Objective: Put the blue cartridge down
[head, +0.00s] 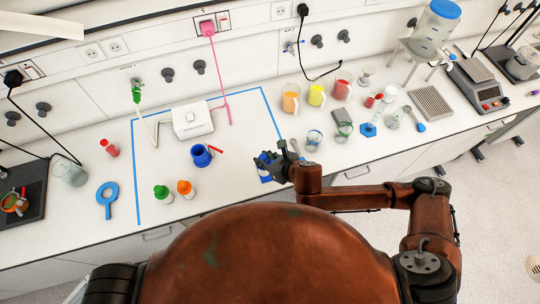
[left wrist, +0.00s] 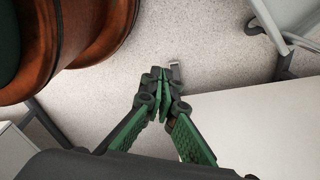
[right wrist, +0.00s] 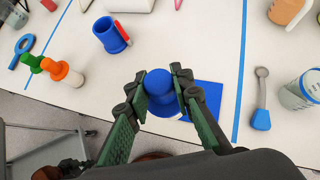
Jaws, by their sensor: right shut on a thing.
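The blue cartridge (right wrist: 159,84) is a blue cylinder with a rounded top. In the right wrist view it stands between the fingers of my right gripper (right wrist: 160,78), which is shut on it. In the head view my right gripper (head: 272,163) is at the right part of the blue-taped area and mostly hides the cartridge. A flat blue square (right wrist: 208,96) lies on the table beside and partly behind the cartridge. I cannot tell whether the cartridge touches it. My left gripper (left wrist: 163,76) is shut and empty, above the floor in the left wrist view.
A blue cup (head: 200,156) with a red stick stands left of my right gripper. Green-capped (head: 162,193) and orange-capped (head: 186,189) bottles are further left. A white box (head: 192,120) stands behind. Several juice beakers and a blue spoon (right wrist: 261,117) are to the right.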

